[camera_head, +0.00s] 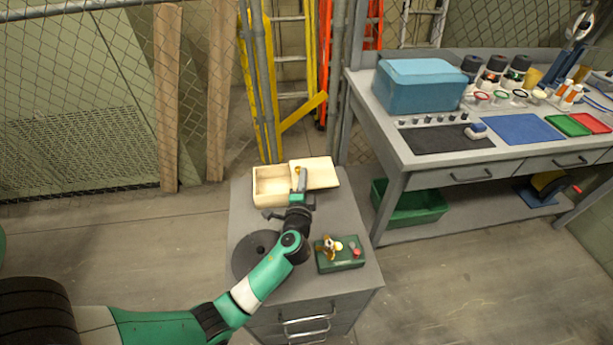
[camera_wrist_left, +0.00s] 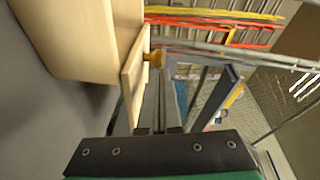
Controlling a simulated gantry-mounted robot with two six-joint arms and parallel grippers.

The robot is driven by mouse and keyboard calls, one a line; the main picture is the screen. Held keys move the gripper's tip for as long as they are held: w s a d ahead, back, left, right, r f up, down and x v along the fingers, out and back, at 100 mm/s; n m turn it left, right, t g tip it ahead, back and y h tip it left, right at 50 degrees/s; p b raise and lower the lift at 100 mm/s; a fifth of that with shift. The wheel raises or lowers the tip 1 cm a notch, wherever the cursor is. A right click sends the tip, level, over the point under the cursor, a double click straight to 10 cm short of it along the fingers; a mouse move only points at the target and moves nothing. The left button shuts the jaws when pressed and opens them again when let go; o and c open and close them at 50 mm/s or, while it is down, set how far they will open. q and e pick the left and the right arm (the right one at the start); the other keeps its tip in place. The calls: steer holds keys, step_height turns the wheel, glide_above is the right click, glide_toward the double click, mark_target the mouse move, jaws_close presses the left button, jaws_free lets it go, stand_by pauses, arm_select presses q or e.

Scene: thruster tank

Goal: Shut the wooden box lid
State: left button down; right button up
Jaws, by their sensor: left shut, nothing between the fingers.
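The pale wooden box (camera_head: 262,194) stands at the back of the grey cabinet top, its open inside showing on the left. Its flat lid (camera_head: 322,172) extends to the right of the opening, so the box is open. A small yellow knob (camera_head: 297,169) shows at the lid's left part. My left gripper (camera_head: 302,180) is shut and empty, its tips close to the knob and the lid. In the left wrist view, the lid (camera_wrist_left: 132,82) and the knob (camera_wrist_left: 155,59) lie just beyond the fingers (camera_wrist_left: 165,88); whether they touch is unclear. My right gripper is out of view.
A dark round disc (camera_head: 252,256) and a green block with small items (camera_head: 342,262) share the grey cabinet top (camera_head: 300,287). A workbench (camera_head: 408,151) with a blue box (camera_head: 420,88) stands at right. A mesh fence and ladders are behind.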

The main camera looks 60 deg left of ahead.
arm_select(q)
steer(key=shift+w+r, duration=0.2)
steer(key=shift+w, duration=0.25)
steer(key=shift+s, duration=0.25)
steer(key=s+p, duration=0.1)
steer(key=s+a, duration=0.1)
steer(key=s, duration=0.1)
steer(key=shift+s+p, duration=0.15)
steer(key=shift+p, duration=0.25)
steer(key=shift+s+a, duration=0.15)
steer(key=shift+s, duration=0.15)
steer(key=shift+w, duration=0.1)
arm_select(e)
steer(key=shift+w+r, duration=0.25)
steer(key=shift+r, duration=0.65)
